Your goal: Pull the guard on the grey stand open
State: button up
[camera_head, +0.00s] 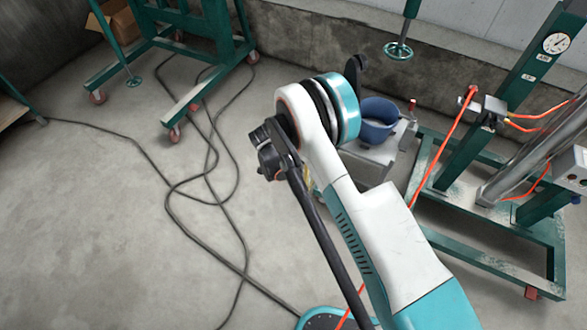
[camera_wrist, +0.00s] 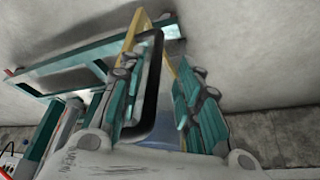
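In the wrist view, my gripper (camera_wrist: 165,90) has its two teal-padded fingers apart, with a gap between them. A black-rimmed, rounded frame (camera_wrist: 155,85) stands close beside the left finger and partly in the gap. I cannot tell whether they touch. Yellow bars (camera_wrist: 134,30) show behind it; these may be part of the guard. In the head view, the grey stand (camera_head: 368,168) is partly behind my arm. The guard is mostly hidden there, and my gripper is hidden behind my arm.
A blue bucket (camera_head: 378,122) sits on the grey stand. A green machine frame (camera_head: 490,262) with orange hoses stands at the right. A wheeled green frame (camera_head: 190,95) stands at the upper left. Black cables (camera_head: 175,195) cross the open floor at the left.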

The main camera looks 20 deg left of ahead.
jog(key=v, duration=1)
